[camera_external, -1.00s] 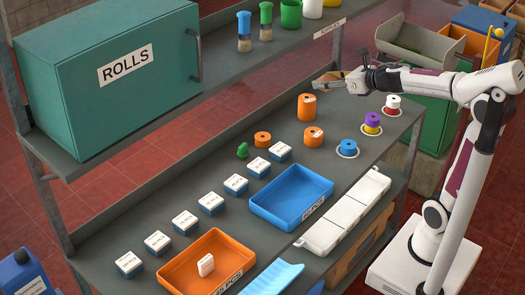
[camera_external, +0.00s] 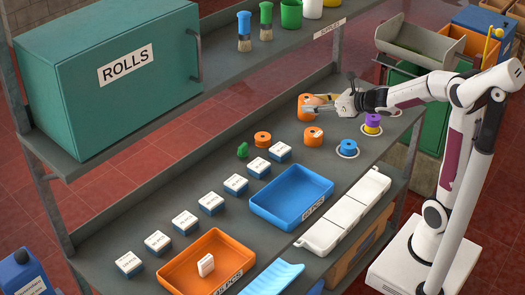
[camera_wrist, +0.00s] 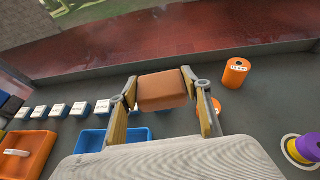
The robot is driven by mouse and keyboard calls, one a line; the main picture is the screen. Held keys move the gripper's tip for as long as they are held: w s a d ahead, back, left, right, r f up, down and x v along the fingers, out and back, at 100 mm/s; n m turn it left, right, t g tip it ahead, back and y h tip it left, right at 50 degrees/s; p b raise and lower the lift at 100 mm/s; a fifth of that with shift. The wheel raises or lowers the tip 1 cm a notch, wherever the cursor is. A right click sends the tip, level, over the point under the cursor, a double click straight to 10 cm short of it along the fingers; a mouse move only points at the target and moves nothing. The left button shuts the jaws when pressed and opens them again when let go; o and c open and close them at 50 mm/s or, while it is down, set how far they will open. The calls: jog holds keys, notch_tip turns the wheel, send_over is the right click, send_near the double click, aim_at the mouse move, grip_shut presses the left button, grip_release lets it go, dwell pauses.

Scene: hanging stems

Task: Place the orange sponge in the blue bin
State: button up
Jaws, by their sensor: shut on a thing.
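The orange sponge (camera_wrist: 162,91), a brownish-orange block, is held between the two fingertips of my gripper (camera_wrist: 160,88) in the wrist view. My gripper also shows in the external view (camera_external: 335,103), above the back right of the table, where the sponge is hard to tell from the orange roll behind it. The blue bin (camera_external: 262,211) is a shallow, empty tray on the table, to the lower left of my gripper. It also shows in part in the wrist view (camera_wrist: 88,140), left of the sponge and partly hidden by my gripper.
An orange roll (camera_wrist: 236,73) stands near my gripper, with purple and yellow spools (camera_external: 373,119) to its right. An orange tray (camera_external: 178,276) holds a white block (camera_external: 206,265). White-topped boxes (camera_external: 236,184) line the table, and a white lidded strip (camera_external: 345,210) lies beside the blue bin.

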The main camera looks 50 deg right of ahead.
jog(key=a+f+n+g+y, duration=0.1)
jog(key=a+f+n+y, duration=0.2)
jog(key=f, duration=0.2)
jog(key=s+a+f+n+g+y, duration=0.1)
jog(key=a+f+n+g+y, duration=0.1)
jog(key=f, duration=0.4)
jog(key=s+a+f+n+g+y, duration=0.1)
jog(key=a+f+n+g+y, duration=0.1)
jog(key=a+f+n+y, duration=0.2)
jog(key=shift+a+f+y, duration=0.3)
jog(key=shift+a+f, duration=0.5)
jog(key=shift+f, duration=0.3)
jog(key=n, duration=0.1)
jog(key=a+g, duration=0.1)
jog(key=s+a+n+g+y, duration=0.1)
jog(key=shift+f+n, duration=0.25)
jog(key=shift+n, duration=0.05)
jog(key=shift+s+a+n+g+y, duration=0.25)
jog(key=shift+a+n+g+y, duration=0.05)
jog(key=shift+a+g, duration=0.1)
jog(key=s+a+r+n+g+y, duration=0.1)
jog(key=s+a+r+n+g, duration=0.2)
jog(key=r+n+g, duration=0.1)
jog(key=shift+s+a+r+n+g, duration=0.15)
jog(key=shift+a+r+n+g, duration=0.2)
jog(key=shift+r+g, duration=0.35)
jog(key=shift+d+f, duration=0.1)
jog(key=shift+f, duration=0.05)
send_over(298, 196)
jog(key=shift+f, duration=3.05)
